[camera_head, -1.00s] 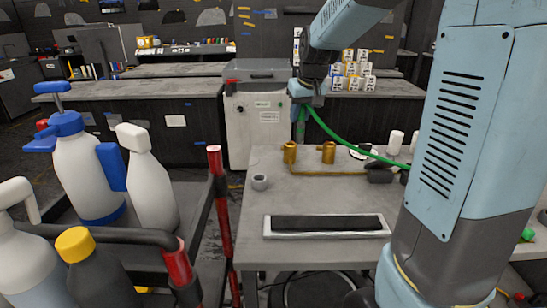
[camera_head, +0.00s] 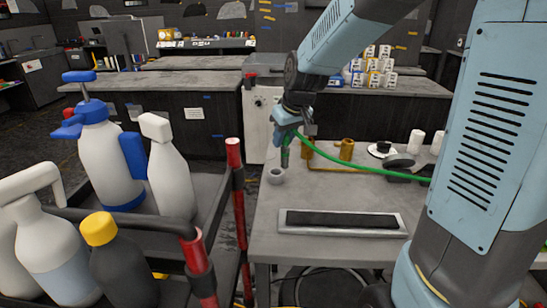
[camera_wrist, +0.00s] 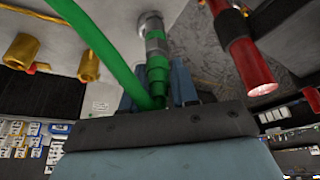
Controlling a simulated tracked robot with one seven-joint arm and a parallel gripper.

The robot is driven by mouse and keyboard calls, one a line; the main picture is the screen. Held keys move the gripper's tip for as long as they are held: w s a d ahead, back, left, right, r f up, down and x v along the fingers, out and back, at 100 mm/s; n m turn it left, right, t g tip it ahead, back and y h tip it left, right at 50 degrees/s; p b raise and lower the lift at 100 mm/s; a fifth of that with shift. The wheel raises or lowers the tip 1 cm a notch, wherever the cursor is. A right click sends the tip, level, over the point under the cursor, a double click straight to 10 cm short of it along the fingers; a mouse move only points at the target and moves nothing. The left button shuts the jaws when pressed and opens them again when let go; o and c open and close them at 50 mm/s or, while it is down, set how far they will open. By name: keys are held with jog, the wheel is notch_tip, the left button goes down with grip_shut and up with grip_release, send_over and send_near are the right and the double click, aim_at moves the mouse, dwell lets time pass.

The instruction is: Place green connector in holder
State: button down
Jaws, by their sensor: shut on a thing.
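My gripper (camera_head: 287,138) is shut on the green connector (camera_head: 285,158), which hangs down roughly upright from the jaws. In the wrist view the connector (camera_wrist: 158,72) sits between the blue-grey fingers (camera_wrist: 155,88), with a grey metallic section with a green band beyond it. A green hose (camera_head: 365,171) trails from the gripper to the right. A small grey ring-shaped holder (camera_head: 275,176) stands on the table (camera_head: 275,240), just below and slightly left of the connector. I cannot tell whether the connector's tip touches it.
Brass fittings (camera_head: 346,149) stand right of the gripper. A framed dark strip (camera_head: 342,222) lies at the table front. A red-tipped rail post (camera_head: 233,155) rises left of the table, beside a cart of spray bottles (camera_head: 97,160). The table between ring and strip is clear.

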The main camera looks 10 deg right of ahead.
jog(key=shift+w+a+f, duration=0.25)
jog(key=shift+w+f, duration=1.05)
jog(key=shift+f, duration=0.4)
jog(key=shift+w+a+f, duration=0.25)
jog(key=shift+w+f, duration=1.05)
jog(key=shift+f, duration=0.45)
jog(key=shift+w+a+f, duration=0.25)
jog(key=shift+w+f, duration=1.05)
jog(key=shift+f, duration=0.4)
jog(key=shift+f, duration=0.1)
jog(key=c, duration=0.9)
grip_release()
jog(key=shift+o, duration=0.2)
